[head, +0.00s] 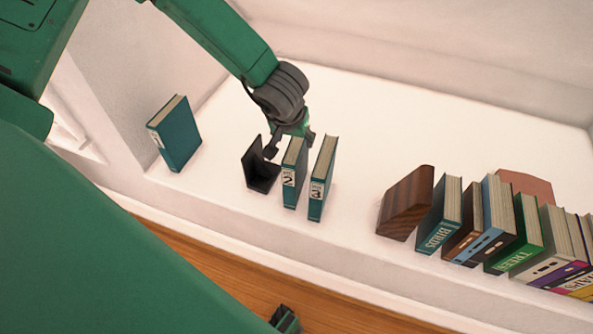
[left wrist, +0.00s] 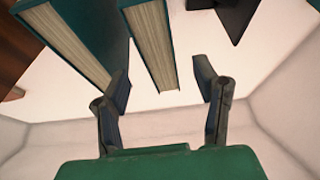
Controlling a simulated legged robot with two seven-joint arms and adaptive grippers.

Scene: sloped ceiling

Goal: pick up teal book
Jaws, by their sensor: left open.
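Two upright teal books stand side by side on the white ledge in the head view: book 2 (head: 294,172) and book 3 (head: 322,178). A third teal book (head: 175,135) stands alone to the left. My left gripper (head: 290,141) is open above and behind book 2, its fingers partly hidden. In the left wrist view, book 2 (left wrist: 152,42) lies between the spread fingers of the left gripper (left wrist: 164,88), and book 3 (left wrist: 65,40) is outside them. A dark tip at the bottom edge of the head view looks like my right gripper (head: 285,320); its jaws are unclear.
A black bookend (head: 260,175) stands just left of book 2. To the right are a wooden bookend (head: 406,203) and a row of several books, including a teal BIRDS book (head: 439,215). The ledge between book 3 and the wooden bookend is clear.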

